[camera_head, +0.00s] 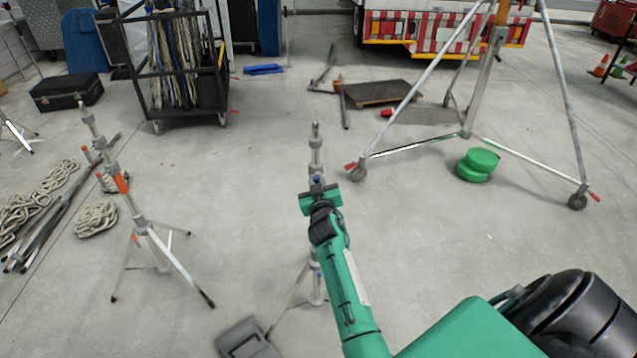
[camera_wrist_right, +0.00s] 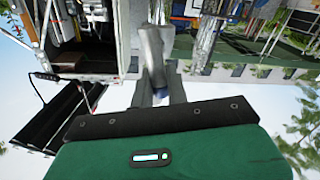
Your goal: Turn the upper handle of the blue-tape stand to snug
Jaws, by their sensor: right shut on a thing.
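The blue-tape stand (camera_head: 316,150) stands upright in the middle of the head view, its slim grey column rising above my right gripper. A small bit of blue shows on it beside the gripper. My right gripper (camera_head: 318,187) is at the upper part of the column and is shut on the upper handle, which the jaws mostly hide. The lower column and legs (camera_head: 290,300) show partly behind my green forearm. In the right wrist view, the grey post (camera_wrist_right: 153,50) shows just beyond the gripper, with a dark blue spot near it. My left gripper is out of view.
An orange-marked stand (camera_head: 146,225) is at left, near coiled ropes (camera_head: 97,218) and dark poles. A wheeled rack (camera_head: 185,110) stands behind. A large wheeled tripod (camera_head: 420,145) and green discs (camera_head: 477,165) are at right. A grey bag (camera_head: 245,340) lies near the stand's feet.

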